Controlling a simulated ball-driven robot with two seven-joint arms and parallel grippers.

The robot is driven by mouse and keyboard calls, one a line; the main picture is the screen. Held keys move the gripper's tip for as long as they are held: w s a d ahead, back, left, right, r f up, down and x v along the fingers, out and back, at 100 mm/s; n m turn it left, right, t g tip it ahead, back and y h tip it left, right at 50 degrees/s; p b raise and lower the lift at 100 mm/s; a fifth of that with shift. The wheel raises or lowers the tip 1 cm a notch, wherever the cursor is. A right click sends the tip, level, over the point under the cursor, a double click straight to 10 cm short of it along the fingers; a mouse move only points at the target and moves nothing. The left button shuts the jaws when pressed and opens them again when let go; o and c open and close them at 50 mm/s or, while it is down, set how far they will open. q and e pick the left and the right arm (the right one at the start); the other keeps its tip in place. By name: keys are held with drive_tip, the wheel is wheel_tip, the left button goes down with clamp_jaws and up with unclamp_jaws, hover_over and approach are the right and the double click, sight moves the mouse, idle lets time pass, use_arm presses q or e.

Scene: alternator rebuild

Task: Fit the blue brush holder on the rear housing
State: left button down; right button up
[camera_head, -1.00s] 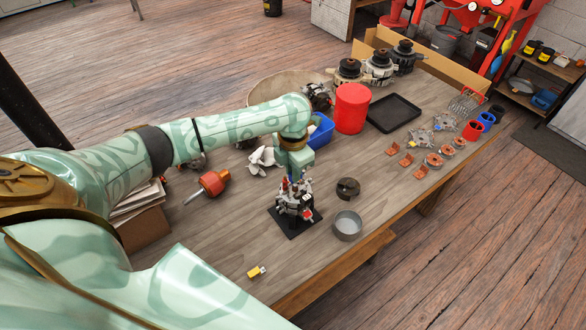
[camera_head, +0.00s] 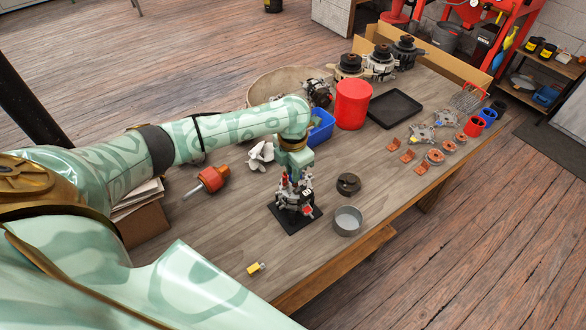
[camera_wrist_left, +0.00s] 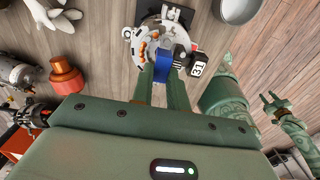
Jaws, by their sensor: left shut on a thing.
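The rear housing (camera_head: 294,200) stands on a black square plate (camera_head: 288,223) near the table's front edge. It shows at the top of the left wrist view (camera_wrist_left: 135,33), with copper-orange parts and a black block marked 31. My left gripper (camera_head: 295,176) points down at the housing. In the left wrist view my left gripper (camera_wrist_left: 163,78) is shut on the blue brush holder (camera_wrist_left: 162,63). The holder is at the housing's near side; I cannot tell whether it is seated. My right gripper (camera_wrist_left: 269,101) shows apart from the housing, its fingers spread and empty.
A yellow item (camera_head: 256,268) lies in front.

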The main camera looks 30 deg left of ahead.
use_arm(q)
drive_tip(key=shift+r, duration=0.1)
drive_tip(key=shift+f, duration=0.2)
drive_tip(key=shift+s+f+b, duration=0.1)
drive_tip(key=shift+f+b, duration=0.55)
drive_tip(key=shift+f, duration=0.4)
drive_tip(key=shift+s+f, duration=0.1)
drive_tip(key=shift+s, duration=0.05)
